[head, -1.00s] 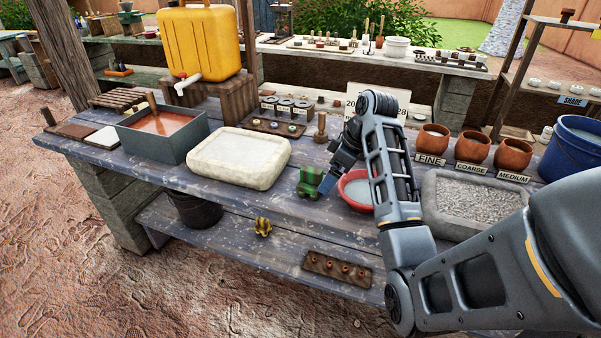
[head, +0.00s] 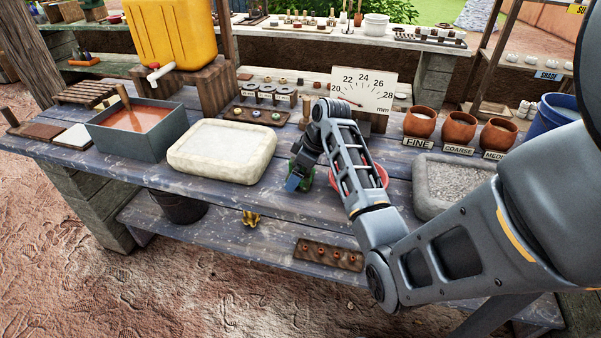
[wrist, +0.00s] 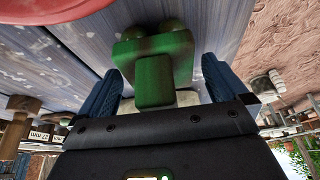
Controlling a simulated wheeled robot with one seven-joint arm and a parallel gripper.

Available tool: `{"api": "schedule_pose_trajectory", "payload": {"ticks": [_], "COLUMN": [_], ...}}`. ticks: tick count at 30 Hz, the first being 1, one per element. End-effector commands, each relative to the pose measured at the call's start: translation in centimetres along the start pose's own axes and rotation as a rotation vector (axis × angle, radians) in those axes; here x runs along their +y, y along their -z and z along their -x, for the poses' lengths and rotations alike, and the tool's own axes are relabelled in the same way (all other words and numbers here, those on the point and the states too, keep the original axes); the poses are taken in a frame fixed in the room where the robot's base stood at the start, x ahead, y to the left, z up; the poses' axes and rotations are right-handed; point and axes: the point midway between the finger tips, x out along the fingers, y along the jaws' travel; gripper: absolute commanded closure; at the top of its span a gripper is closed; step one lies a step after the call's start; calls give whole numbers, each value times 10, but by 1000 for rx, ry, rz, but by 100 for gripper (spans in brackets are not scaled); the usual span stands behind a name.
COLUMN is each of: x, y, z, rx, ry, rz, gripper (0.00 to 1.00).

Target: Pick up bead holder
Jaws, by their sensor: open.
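A blocky green object (head: 307,176), which appears to be the bead holder, stands on the worktable between the pale basin and the red bowl. My arm partly hides it in the head view. In the wrist view the green holder (wrist: 152,62) sits between the two blue fingers of my gripper (wrist: 163,66). The fingers are open, one on each side, with a visible gap at each. In the head view my gripper (head: 296,180) is down at the holder, close to the table.
The red bowl (head: 375,173) is close beside the holder on the right. The pale stone basin (head: 222,150) is to the left. A dial sign (head: 363,92) stands behind. A peg rack (head: 330,254) and a yellow striped piece (head: 251,218) lie on the lower shelf.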

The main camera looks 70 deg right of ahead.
Motion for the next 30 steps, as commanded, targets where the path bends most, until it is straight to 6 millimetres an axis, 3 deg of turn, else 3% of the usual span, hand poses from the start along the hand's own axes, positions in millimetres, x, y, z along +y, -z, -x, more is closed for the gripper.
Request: {"api": "schedule_pose_trajectory", "payload": {"ticks": [8,26,30], "x": [0,0,0], "y": [0,0,0], "z": [-2,-2,-2], "rx": [0,0,1], "ry": [0,0,0], "rz": [1,1,1], "gripper": [2,59,61]}}
